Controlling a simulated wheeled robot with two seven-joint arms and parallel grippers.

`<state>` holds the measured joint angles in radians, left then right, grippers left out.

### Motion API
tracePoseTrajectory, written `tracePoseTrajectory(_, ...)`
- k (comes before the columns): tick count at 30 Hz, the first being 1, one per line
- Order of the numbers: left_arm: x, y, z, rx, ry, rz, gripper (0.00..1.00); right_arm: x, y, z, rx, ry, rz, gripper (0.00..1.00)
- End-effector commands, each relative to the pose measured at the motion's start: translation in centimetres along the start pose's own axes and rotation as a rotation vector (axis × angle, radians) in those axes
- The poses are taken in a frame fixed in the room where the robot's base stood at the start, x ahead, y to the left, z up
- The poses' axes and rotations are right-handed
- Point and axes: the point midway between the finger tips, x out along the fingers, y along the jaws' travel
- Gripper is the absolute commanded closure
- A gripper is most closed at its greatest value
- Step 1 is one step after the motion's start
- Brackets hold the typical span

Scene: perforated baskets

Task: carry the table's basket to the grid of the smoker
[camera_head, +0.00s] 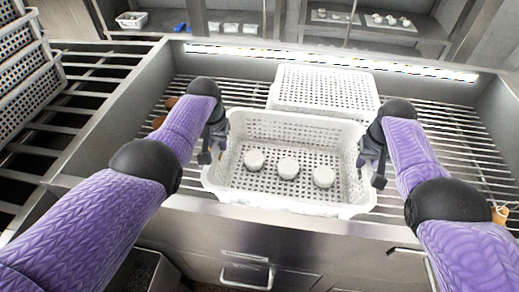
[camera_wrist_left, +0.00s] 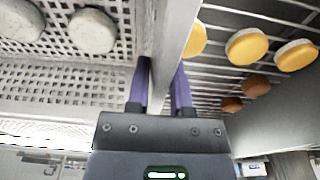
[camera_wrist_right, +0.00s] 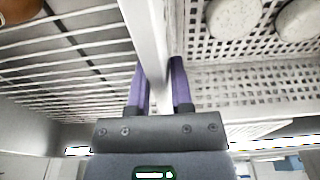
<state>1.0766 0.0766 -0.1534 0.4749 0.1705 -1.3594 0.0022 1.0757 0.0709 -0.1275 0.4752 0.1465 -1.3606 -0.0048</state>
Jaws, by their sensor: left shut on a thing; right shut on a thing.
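The white perforated basket (camera_head: 300,198) is between my two arms in the head view, with three white round pieces (camera_head: 288,168) on its floor. My left gripper (camera_head: 209,150) is shut on its left wall, and my right gripper (camera_head: 375,170) on its right wall. The walls show between the fingers in the left wrist view (camera_wrist_left: 178,30) and the right wrist view (camera_wrist_right: 145,35). The basket looks level over the front of the smoker's metal grid (camera_head: 455,150), its near side overlapping the front edge. I cannot tell whether it touches the grid.
Another white perforated basket (camera_head: 325,88) stands on the grid right behind. Yellow-orange rounds (camera_wrist_left: 249,46) and brown rounds (camera_wrist_left: 257,86) lie on the grid left of the held basket. Bare grid shows at the right. A rack with perforated trays (camera_head: 25,75) stands far left.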

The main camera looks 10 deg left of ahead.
Motion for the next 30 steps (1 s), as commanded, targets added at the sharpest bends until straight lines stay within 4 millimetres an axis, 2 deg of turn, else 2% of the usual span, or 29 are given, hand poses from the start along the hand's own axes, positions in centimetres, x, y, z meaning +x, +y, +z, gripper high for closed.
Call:
tracePoseTrajectory(3,0.4,0.0,0.1,0.002,-0.001,-0.001,1.00,0.4,0.0,0.1,-0.002,-0.001,0.001,1.00)
tracePoseTrajectory(4,0.4,0.0,0.1,0.002,-0.001,-0.001,0.67,0.4,0.0,0.1,-0.002,-0.001,0.001,0.67)
tracePoseTrajectory(8,0.4,0.0,0.1,0.001,-0.001,0.000,0.39,0.4,0.0,0.1,-0.001,-0.001,0.000,0.39)
tracePoseTrajectory(23,0.3,0.0,0.0,0.000,0.000,0.000,0.38,0.4,0.0,0.1,0.000,-0.001,0.000,0.38)
tracePoseTrajectory(26,-0.3,0.0,-0.1,0.000,0.003,0.001,0.38,0.4,0.0,0.1,0.000,-0.001,0.000,0.38)
tracePoseTrajectory(30,-2.5,0.0,0.0,0.001,0.005,0.000,0.38,0.4,0.0,0.1,0.000,-0.001,0.000,0.38)
